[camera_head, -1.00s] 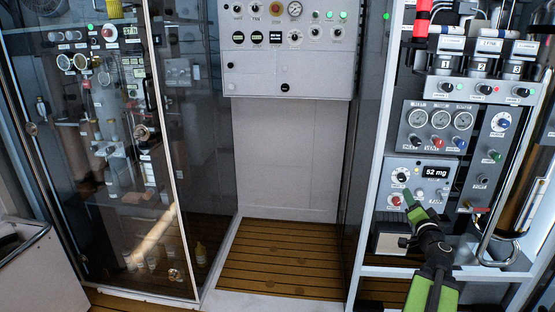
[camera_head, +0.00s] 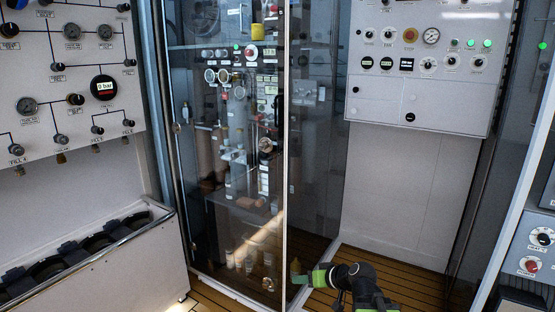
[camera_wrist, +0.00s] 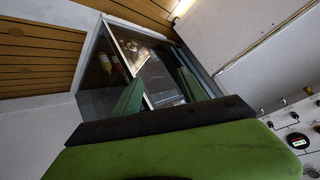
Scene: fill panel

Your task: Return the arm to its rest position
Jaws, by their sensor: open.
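My arm with its green and black gripper (camera_head: 301,274) is low in the head view, right of centre, in front of the glass cabinet's lower edge and the wooden floor. The gripper points left and holds nothing that I can see. In the wrist view my gripper (camera_wrist: 158,82) shows two green fingers spread apart, with the glass cabinet and floor behind them. A large green and black part of my own arm fills the bottom of that view.
A fill panel (camera_head: 62,90) with gauges and a "0 bar" display stands at left, above a bin with round slots (camera_head: 95,270). A glass cabinet (camera_head: 225,150) holds gauges and pipes. A grey control box (camera_head: 420,85) hangs at right. The wooden floor below it is clear.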

